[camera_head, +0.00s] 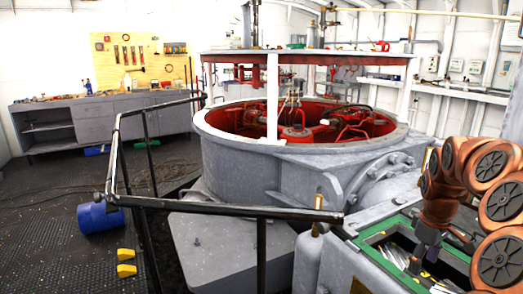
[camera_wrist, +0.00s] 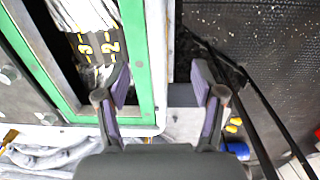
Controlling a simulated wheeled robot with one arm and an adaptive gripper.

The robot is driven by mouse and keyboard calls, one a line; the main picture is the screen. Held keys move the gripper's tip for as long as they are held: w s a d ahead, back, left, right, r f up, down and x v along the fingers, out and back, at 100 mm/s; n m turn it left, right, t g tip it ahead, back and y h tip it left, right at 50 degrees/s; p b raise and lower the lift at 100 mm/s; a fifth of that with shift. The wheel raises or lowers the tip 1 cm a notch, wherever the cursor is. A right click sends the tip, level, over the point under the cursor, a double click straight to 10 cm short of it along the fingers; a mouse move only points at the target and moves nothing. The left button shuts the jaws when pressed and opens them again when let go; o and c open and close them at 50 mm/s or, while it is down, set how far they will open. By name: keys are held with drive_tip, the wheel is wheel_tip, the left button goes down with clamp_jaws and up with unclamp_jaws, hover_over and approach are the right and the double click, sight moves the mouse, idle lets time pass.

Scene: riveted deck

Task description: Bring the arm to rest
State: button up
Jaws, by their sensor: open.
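My arm (camera_head: 492,205), copper-coloured with dark round joint caps, is folded at the right edge of the head view. Its end reaches down by a green-rimmed bin. My gripper (camera_wrist: 161,88) shows in the wrist view with its two dark, purple-padded fingers spread apart and nothing between them. The fingers hang over the bin's right edge and the dark gap beside it. In the head view the fingertips are hard to make out.
The green-rimmed bin (camera_wrist: 152,60) holds pale items and a dark piece marked with yellow numbers. A black railing (camera_head: 230,211) crosses in front of a large grey round machine (camera_head: 235,165). A blue drum (camera_head: 100,217) lies on the left floor. A workbench (camera_head: 105,117) stands behind.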

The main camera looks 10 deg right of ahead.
drive_tip(key=s+a+g, duration=0.1)
drive_tip(key=s+a, duration=0.2)
drive_tip(key=a, duration=0.8)
drive_tip(key=s+a, duration=0.3)
drive_tip(key=a, duration=0.7)
drive_tip(key=s+a+f+m+g, duration=0.1)
drive_tip(key=s+a+f+m, duration=0.1)
drive_tip(key=s+a, duration=0.55)
drive_tip(key=s+a+f+m+g, duration=0.15)
drive_tip(key=s+a, duration=0.25)
drive_tip(key=s, duration=0.7)
wheel_tip(320, 180, up, 15)
drive_tip(key=w+t+p, duration=0.1)
drive_tip(key=p, duration=1.3)
drive_tip(key=shift+w+d+r+t+p, duration=0.15)
drive_tip(key=shift+w+r+t+p, duration=0.05)
drive_tip(key=shift+w+t+p, duration=0.15)
